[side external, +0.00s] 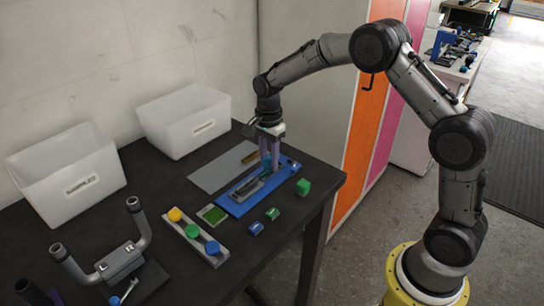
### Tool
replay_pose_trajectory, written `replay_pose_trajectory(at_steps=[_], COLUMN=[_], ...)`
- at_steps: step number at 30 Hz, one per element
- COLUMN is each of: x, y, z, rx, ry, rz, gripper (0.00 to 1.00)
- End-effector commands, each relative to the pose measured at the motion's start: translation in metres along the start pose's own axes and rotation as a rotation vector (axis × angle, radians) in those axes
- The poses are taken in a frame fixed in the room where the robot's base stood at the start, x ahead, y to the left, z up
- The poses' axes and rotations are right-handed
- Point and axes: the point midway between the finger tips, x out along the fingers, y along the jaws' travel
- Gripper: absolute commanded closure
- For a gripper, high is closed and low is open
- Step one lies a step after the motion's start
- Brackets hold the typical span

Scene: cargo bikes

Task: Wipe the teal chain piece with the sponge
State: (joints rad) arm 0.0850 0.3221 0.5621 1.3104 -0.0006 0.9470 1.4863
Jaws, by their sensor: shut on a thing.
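My gripper (270,163), with purple fingers pointing down, is over the right part of a blue tray (231,208). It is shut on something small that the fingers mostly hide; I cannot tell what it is. A green pad (213,214) with a pale border, sponge-like, lies flat left of the tray. A small teal-green piece (272,214) lies on the table in front of the tray, beside a blue piece (256,228). Which one is the chain piece is too small to confirm.
A dark grey part (246,190) lies in the tray. A green cube (303,187) sits right of it. A strip with yellow, green and blue knobs (195,237) and a grey handlebar stand (120,262) are at left. Two white bins (184,120) (67,178) stand behind.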

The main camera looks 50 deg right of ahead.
Motion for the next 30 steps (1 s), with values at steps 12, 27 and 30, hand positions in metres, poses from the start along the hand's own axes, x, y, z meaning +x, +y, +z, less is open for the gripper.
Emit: replay_pose_trajectory(at_steps=[12,27,30], x=[-0.003,-0.057,-0.066], y=[0.0,0.0,0.0], z=[0.035,0.034,0.034], rx=[-0.001,0.0,0.0], ry=[-0.001,0.0,0.0], rz=[-0.001,-0.002,-0.003], gripper=[1.0,1.0,1.0])
